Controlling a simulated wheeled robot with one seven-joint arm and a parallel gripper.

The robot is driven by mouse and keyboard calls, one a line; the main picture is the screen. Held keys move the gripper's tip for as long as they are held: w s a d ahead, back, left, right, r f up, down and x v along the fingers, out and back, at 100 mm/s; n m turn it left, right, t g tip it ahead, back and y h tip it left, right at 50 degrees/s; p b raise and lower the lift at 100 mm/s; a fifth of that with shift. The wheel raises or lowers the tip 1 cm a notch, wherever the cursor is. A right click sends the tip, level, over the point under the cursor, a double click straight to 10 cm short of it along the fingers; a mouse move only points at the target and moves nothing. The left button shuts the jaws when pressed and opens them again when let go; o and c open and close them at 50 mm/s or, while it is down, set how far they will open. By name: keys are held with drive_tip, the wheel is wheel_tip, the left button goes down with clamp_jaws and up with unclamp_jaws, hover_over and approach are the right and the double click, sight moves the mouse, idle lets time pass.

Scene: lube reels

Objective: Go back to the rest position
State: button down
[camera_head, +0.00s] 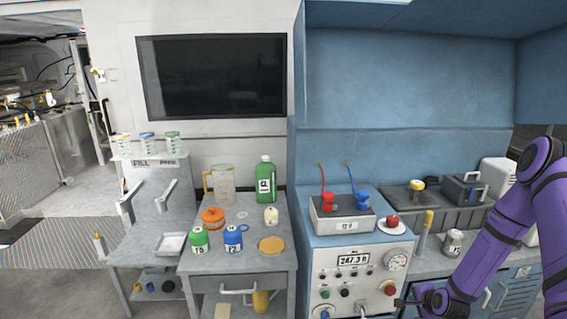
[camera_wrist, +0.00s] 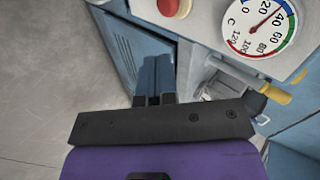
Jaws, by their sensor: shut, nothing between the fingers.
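My gripper (camera_head: 404,302) is at the lower right in the head view, at the end of my purple arm, low in front of the right edge of the control cabinet. In the wrist view my gripper (camera_wrist: 155,62) has its two dark fingers together, with nothing between them. It points past the cabinet's lower front, below a red knob (camera_wrist: 174,7) and a round dial gauge (camera_wrist: 258,27). In the head view the same red knob (camera_head: 389,288) and gauge (camera_head: 397,260) are on the white panel.
The white control panel (camera_head: 330,285) is close to my gripper. A grey counter (camera_head: 432,262) with a can (camera_head: 452,242) lies behind my arm. A side table (camera_head: 215,262) with bottles stands left. A yellow-handled lever (camera_wrist: 270,92) is right of my fingers. Open floor (camera_wrist: 50,70) lies left in the wrist view.

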drive_tip(key=s+a+r+n+g+h, duration=0.1)
drive_tip(key=a+r+n, duration=0.15)
drive_tip(key=r, duration=0.95)
drive_tip(key=s+a+r+n+g, duration=0.15)
drive_tip(key=r+n, duration=0.25)
drive_tip(key=r, duration=0.9)
drive_tip(key=s+a+r+n+h, duration=0.1)
drive_tip(key=a+r+n, duration=0.15)
drive_tip(key=r, duration=0.95)
drive_tip(key=s+a+r+n, duration=0.4)
drive_tip(key=s+a+r, duration=0.1)
drive_tip(key=s+r, duration=0.8)
drive_tip(key=s+a+r+n, duration=0.1)
drive_tip(key=s+a+r, duration=0.1)
drive_tip(key=s, duration=0.5)
drive_tip(key=s+a+r+n+g+y, duration=0.1)
drive_tip(key=s+r+n, duration=0.1)
drive_tip(key=s, duration=0.5)
drive_tip(key=shift+s+a+r+y, duration=0.25)
drive_tip(key=shift+a+y, duration=0.05)
drive_tip(key=shift+a, duration=0.1)
drive_tip(key=c, duration=1.8)
unclamp_jaws()
drive_tip(key=shift+c, duration=0.2)
